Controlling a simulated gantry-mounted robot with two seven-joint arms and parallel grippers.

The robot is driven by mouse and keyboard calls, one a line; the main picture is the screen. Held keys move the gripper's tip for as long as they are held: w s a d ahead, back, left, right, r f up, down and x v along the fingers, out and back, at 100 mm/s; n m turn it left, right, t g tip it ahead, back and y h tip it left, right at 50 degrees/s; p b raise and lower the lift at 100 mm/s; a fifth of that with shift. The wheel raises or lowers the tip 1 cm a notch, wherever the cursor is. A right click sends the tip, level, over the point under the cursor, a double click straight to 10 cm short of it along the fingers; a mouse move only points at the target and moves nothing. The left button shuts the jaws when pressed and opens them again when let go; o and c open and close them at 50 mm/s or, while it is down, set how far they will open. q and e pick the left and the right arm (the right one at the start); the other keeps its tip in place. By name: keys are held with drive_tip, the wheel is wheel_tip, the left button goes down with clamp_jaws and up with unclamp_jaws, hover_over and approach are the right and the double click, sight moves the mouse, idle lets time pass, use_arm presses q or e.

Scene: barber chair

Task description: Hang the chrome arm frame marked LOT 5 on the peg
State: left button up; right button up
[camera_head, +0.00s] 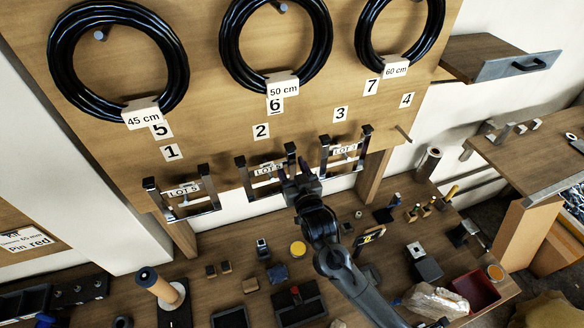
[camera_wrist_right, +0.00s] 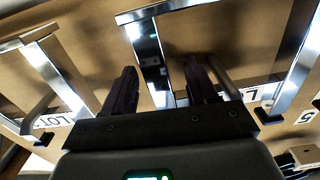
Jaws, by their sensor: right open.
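Three chrome arm frames hang in a row on the wooden board: a left one (camera_head: 184,213), a middle one (camera_head: 247,181) and a right one (camera_head: 325,158). My right gripper (camera_head: 294,170) is open at the middle frame's right side. In the right wrist view, a chrome bar (camera_wrist_right: 150,60) shows between its open fingers (camera_wrist_right: 160,85); contact cannot be told. A peg (camera_head: 403,133) below number 4 is bare. My left gripper is out of view.
Black hose coils (camera_head: 118,60) hang above the frames. The bench (camera_head: 215,262) below holds blocks, small tools and a spindle (camera_head: 158,287). A wooden drawer (camera_head: 490,58) juts out at upper right. Board space around the bare peg is clear.

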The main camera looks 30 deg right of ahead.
drive_tip(key=s+a+f+n+g+y+p, duration=0.1)
drive_tip(key=s+f+g, duration=0.2)
drive_tip(key=s, duration=0.9)
drive_tip(key=s+a+f+n+g+y+p, duration=0.1)
drive_tip(key=s+f+g+p, duration=0.1)
drive_tip(key=s+g, duration=0.4)
drive_tip(key=s+a+f+n+g+p, duration=0.1)
drive_tip(key=s+f+g, duration=0.3)
drive_tip(key=s, duration=1.3)
drive_tip(key=shift+s+a+f+n+g+y+p, duration=0.2)
drive_tip(key=shift+s+n+g+y+p, duration=0.15)
drive_tip(key=shift+g+p, duration=0.3)
drive_tip(key=shift+w, duration=0.1)
idle(0.5)
drive_tip(key=shift+d, duration=0.1)
